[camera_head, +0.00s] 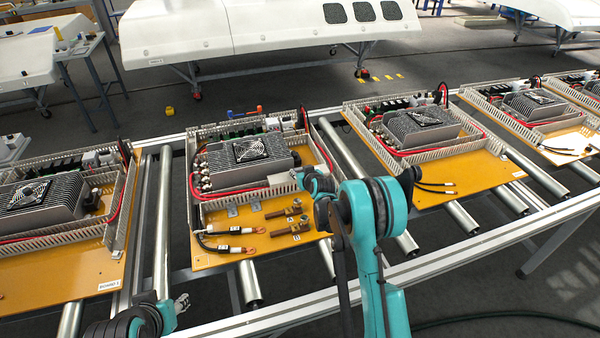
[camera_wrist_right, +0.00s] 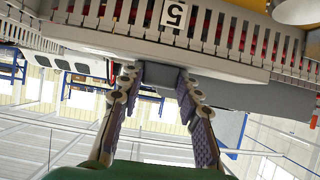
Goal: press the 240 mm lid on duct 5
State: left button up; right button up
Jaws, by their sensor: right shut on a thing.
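Duct 5 (camera_wrist_right: 205,25), a pale slotted duct with a "5" label, runs across the top of the right wrist view, with red wire behind its slots.
The middle orange board (camera_head: 215,254) carries a finned heat sink unit (camera_head: 245,165), loose cable ends and copper lugs (camera_head: 290,222). Similar boards stand left and right on the roller conveyor (camera_head: 163,225). Bare rollers show between boards. White panels on trestles stand behind.

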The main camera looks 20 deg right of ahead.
jog(key=shift+f+b, duration=0.55)
jog(key=shift+f, duration=0.2)
jog(key=o, duration=1.3)
jog(key=shift+s, duration=0.1)
jog(key=v, duration=1.2)
jog(key=shift+d, duration=0.1)
